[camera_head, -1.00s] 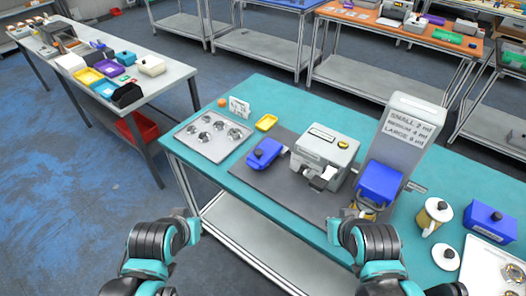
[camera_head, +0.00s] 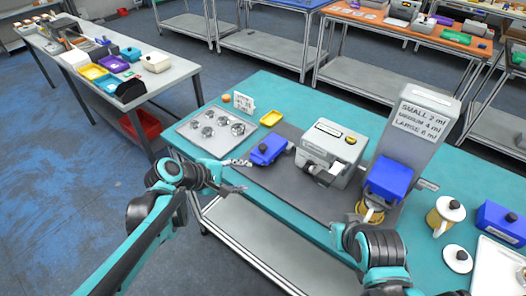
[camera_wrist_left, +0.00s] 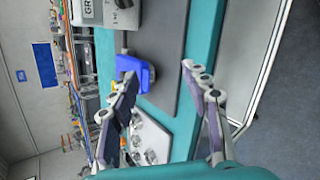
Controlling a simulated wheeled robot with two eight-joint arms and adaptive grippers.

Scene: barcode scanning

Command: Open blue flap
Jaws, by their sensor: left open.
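A blue device (camera_head: 268,150) lies on the grey mat of the teal table, left of a grey machine. It also shows in the left wrist view (camera_wrist_left: 135,70), beyond my open fingers and toward the left one. I cannot tell whether its blue top is raised. My left gripper (camera_head: 243,175) is open and empty at the table's front edge, just short of the blue device. It shows in the left wrist view too (camera_wrist_left: 158,74). A larger blue block (camera_head: 389,178) sits at the front of a labelled dispenser. My right wrist is below that dispenser; its fingers cannot be made out.
A grey machine (camera_head: 330,150) stands right of the blue device. A metal tray (camera_head: 216,130) with several round parts and a small yellow tray (camera_head: 271,118) lie to its left and behind. A yellow mug (camera_head: 445,213) and a blue box (camera_head: 500,219) stand at the right.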

